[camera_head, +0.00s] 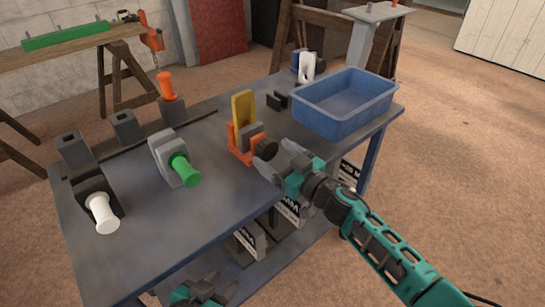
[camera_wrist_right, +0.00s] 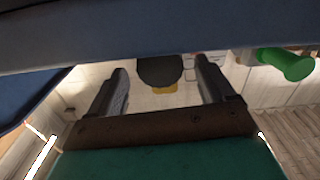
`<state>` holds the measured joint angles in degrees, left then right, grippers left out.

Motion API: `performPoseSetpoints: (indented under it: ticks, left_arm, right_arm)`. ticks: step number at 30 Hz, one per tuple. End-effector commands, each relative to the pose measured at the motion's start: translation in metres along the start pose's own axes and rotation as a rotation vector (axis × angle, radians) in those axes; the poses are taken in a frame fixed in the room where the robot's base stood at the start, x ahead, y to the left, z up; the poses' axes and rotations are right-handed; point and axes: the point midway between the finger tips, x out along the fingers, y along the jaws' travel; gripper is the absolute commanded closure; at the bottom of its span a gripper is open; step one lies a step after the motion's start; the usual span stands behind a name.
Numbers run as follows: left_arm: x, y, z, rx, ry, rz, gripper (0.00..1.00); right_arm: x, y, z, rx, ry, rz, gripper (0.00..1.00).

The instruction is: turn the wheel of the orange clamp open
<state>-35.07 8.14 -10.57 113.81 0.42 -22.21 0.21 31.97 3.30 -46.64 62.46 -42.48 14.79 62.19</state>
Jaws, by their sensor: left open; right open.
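The orange clamp (camera_head: 238,151) stands on the bench with a yellow piece (camera_head: 243,107) and a grey block (camera_head: 251,137) in it. Its black wheel (camera_head: 267,149) faces my right gripper. My right gripper (camera_head: 270,160) is open and empty, close in front of the wheel. In the right wrist view the dark wheel (camera_wrist_right: 159,70) shows between the two spread fingers (camera_wrist_right: 161,75); contact cannot be told. My left gripper (camera_head: 215,285) is open at the bottom edge of the head view, partly cut off, away from the clamp.
A blue bin (camera_head: 345,120) stands on the bench (camera_head: 230,205) right of the clamp. A green-handled block (camera_head: 184,167), a white-handled block (camera_head: 102,212) and an orange-handled one (camera_head: 168,88) stand to the left. Bare bench top lies left of the clamp.

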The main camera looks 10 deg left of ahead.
Motion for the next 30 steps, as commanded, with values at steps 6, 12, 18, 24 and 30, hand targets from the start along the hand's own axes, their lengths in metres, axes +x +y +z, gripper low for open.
performPoseSetpoints:
  ticks: [6,12,18,24,30]
  left_arm:
    - [0.0030,-0.0002,-0.0003,0.001,0.004,0.003,0.57]
    - [0.0022,0.0002,-0.0022,0.001,0.006,0.004,0.57]
    - [0.0022,0.0004,-0.0018,0.002,0.005,0.004,0.57]
    - [0.0024,0.0005,0.0000,0.002,0.003,0.004,0.57]
    - [0.0026,0.0005,0.0025,0.002,-0.001,0.004,0.57]
  right_arm:
    - [0.0146,-0.0003,0.0007,0.000,-0.001,0.000,0.18]
    - [0.0157,0.0000,-0.0003,0.000,0.000,0.000,0.18]
    - [0.0154,0.0000,-0.0001,0.000,-0.001,0.000,0.28]
    - [0.0152,0.0000,0.0001,0.000,-0.001,0.001,0.47]
    - [0.0152,0.0001,0.0001,0.000,-0.001,0.001,0.67]
